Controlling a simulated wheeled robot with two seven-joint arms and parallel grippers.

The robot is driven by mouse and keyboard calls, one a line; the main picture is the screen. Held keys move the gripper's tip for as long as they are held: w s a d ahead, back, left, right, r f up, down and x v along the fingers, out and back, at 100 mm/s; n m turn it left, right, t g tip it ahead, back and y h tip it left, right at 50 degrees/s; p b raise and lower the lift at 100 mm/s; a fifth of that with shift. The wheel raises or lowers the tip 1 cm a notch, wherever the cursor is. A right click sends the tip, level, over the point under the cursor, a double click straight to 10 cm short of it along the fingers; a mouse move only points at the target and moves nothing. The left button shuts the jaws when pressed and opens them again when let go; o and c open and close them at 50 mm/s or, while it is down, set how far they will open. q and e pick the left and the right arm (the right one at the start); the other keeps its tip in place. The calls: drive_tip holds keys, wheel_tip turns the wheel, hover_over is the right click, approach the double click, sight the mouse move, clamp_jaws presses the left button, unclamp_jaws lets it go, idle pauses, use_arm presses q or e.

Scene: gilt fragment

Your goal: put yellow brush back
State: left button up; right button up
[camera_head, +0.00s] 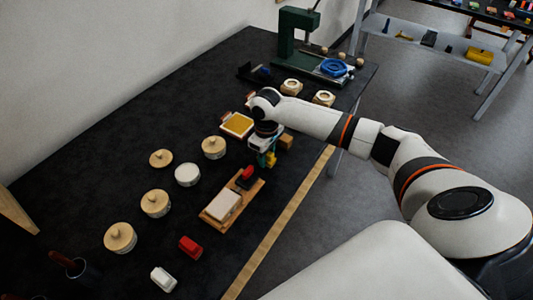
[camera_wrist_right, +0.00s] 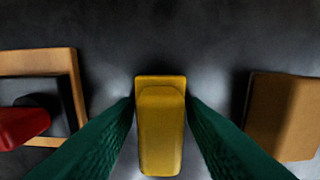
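The yellow brush (camera_wrist_right: 161,130) is between the green fingers of my right gripper (camera_wrist_right: 161,105) in the right wrist view, and both fingertips meet its sides. In the head view the right gripper (camera_head: 267,158) points down at the middle of the dark table, mostly covering the brush. I cannot tell whether the brush touches the table. A wooden board (camera_head: 211,219) just nearer holds a white block (camera_head: 224,204) and a red-handled item (camera_head: 247,175) on a dark pad. The board's corner shows at left in the wrist view (camera_wrist_right: 72,75). My left gripper is not in view.
A wooden block (camera_head: 287,142) stands close right of the gripper. A tray with a yellow pad (camera_head: 237,125) lies behind-left. Several round wooden-lidded pots (camera_head: 155,203) stand left. A red block (camera_head: 190,247) and white block (camera_head: 163,279) lie nearer. A green press (camera_head: 297,30) stands at the back.

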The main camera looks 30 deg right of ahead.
drive_tip(key=shift+o, duration=1)
drive_tip(key=shift+r, duration=0.2)
wheel_tip(320, 180, up, 12)
drive_tip(key=b, duration=0.1)
drive_tip(key=shift+f, duration=0.1)
